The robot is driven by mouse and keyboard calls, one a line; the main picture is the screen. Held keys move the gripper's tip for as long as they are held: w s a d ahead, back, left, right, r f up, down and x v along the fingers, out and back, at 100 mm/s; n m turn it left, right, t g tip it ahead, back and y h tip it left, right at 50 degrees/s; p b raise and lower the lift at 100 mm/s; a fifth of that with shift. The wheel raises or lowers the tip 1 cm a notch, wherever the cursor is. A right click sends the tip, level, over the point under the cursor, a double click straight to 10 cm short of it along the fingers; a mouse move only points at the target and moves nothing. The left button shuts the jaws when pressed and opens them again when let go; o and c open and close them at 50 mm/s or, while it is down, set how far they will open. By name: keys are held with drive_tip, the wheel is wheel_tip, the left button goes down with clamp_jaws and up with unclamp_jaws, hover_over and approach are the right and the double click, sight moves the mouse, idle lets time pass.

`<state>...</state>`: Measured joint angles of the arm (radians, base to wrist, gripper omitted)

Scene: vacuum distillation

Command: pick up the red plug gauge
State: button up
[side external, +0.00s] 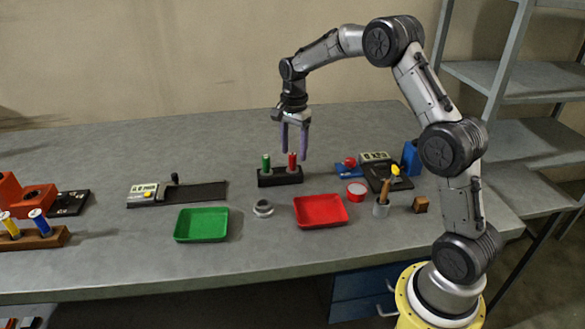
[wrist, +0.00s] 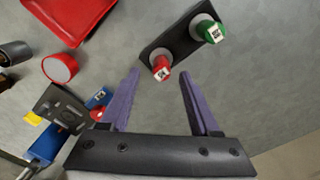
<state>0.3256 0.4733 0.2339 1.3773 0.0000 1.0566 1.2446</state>
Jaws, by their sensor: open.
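The red plug gauge (side external: 292,162) stands upright in a black block (side external: 266,181), to the right of a green plug gauge (side external: 266,163). In the wrist view the red plug gauge (wrist: 161,70) shows a white label on its top, just beyond the space between my fingers. The green one (wrist: 211,32) is farther up and right on the same black block (wrist: 177,42). My gripper (side external: 294,150) points down, open and empty, above and around the top of the red gauge in the side view; exact depth is unclear. Its purple fingers also show in the wrist view (wrist: 157,82).
A red tray (side external: 321,211), a green tray (side external: 201,225) and a grey ring (side external: 263,208) lie in front of the block. A long black slide device (side external: 190,192) lies at left.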

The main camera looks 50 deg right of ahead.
sight(292, 154)
drive_tip(key=shift+w+a+f, duration=0.1)
drive_tip(key=shift+a+f, duration=0.05)
drive_tip(key=shift+f, duration=0.8)
drive_tip(key=shift+a+f, duration=0.1)
drive_tip(key=shift+f, duration=0.85)
clamp_jaws()
